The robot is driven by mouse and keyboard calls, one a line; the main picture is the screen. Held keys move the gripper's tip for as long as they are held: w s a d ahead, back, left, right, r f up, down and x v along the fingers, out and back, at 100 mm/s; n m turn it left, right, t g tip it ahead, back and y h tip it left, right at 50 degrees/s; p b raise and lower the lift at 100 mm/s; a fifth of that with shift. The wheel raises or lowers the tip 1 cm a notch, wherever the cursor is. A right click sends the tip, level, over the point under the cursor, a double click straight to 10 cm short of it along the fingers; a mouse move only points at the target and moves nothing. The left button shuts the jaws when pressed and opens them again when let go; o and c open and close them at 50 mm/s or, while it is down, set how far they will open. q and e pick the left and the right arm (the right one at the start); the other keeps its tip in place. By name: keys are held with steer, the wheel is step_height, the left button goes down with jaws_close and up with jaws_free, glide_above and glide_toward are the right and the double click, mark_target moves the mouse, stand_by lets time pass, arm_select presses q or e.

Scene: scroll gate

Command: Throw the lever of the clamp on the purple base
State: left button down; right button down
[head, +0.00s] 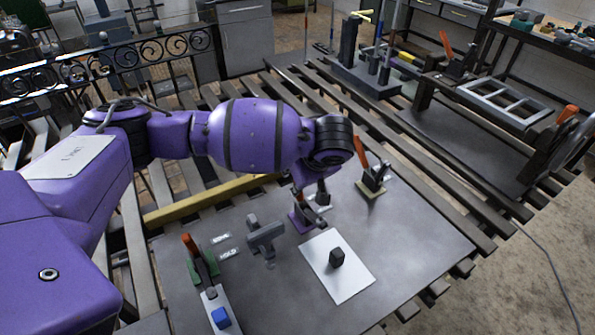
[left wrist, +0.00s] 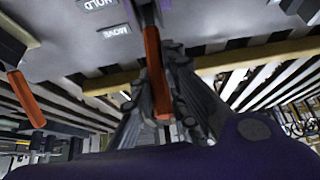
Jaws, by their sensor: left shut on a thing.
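The purple base (head: 301,223) of the clamp sits on the grey plate, just under my left gripper (head: 312,190). My arm and hand hide most of this clamp in the head view. In the left wrist view, an orange lever (left wrist: 153,60) lies between the fingers of my left gripper (left wrist: 163,112), which is shut on it. The clamp's lower parts are hard to make out there. My right gripper is not in view.
A white sheet with a dark block (head: 336,257), a grey T-shaped piece (head: 265,236) and HOLD and MOVE labels lie nearby. The plate's front right is clear.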

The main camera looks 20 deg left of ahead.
arm_select(q)
steer(key=shift+s+d+y, duration=0.25)
steer(key=shift+d+y, duration=0.05)
steer(key=shift+t, duration=0.3)
steer(key=c, duration=1.7)
jaws_free()
steer(key=shift+r, duration=0.1)
steer(key=v, duration=1.2)
